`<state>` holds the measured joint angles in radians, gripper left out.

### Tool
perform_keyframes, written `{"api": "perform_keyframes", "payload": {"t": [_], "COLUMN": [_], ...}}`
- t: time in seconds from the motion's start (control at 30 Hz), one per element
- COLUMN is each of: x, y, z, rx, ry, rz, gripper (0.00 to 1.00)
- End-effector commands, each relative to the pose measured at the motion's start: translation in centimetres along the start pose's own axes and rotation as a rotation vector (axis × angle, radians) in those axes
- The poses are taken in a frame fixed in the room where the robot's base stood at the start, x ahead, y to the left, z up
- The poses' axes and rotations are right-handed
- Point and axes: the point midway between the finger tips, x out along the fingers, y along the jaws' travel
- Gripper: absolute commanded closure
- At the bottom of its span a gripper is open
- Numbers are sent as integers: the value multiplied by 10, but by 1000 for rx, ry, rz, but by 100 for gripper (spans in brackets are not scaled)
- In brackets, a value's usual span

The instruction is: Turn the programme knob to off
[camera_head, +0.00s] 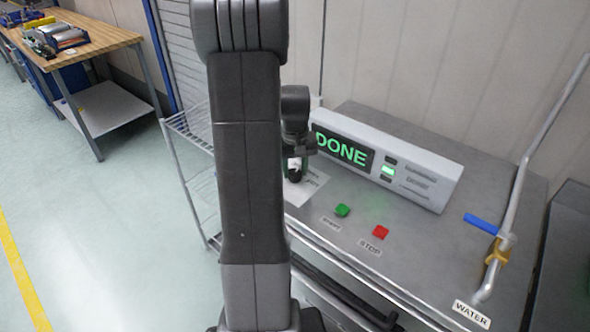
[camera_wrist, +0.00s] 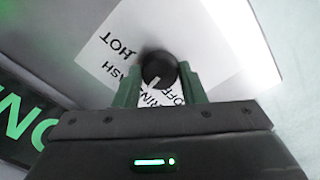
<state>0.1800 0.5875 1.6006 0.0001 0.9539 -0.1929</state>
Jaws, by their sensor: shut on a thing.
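The programme knob (camera_wrist: 158,66) is round and black with a white pointer mark. In the wrist view the mark points down and slightly left, towards the printed words near my gripper. My gripper (camera_wrist: 159,78) is shut on the knob, with one green finger at each side. In the head view the knob (camera_head: 295,177) is at the panel's left, below my gripper (camera_head: 296,168). The display (camera_head: 342,149) reads DONE in green.
A green START button (camera_head: 342,210) and a red STOP button (camera_head: 380,232) sit on the steel top right of the knob. A pipe with a blue lever (camera_head: 482,223) marked WATER stands at the right. A wire rack (camera_head: 190,125) stands at the left.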

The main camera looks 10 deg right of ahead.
Motion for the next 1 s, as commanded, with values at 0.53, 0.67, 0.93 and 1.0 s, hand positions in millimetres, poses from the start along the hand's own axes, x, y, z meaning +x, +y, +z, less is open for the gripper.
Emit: {"api": "perform_keyframes", "payload": {"t": [0.53, 0.67, 0.93, 1.0], "x": [0, 0, -1, -1], "y": [0, 0, 0, 0], "z": [-1, -1, -1, -1], "rx": [-519, -640, -858, -903], "ry": [3, 3, 2, 2], "rz": [2, 2, 2, 2], "gripper": [86, 86, 86, 86]}}
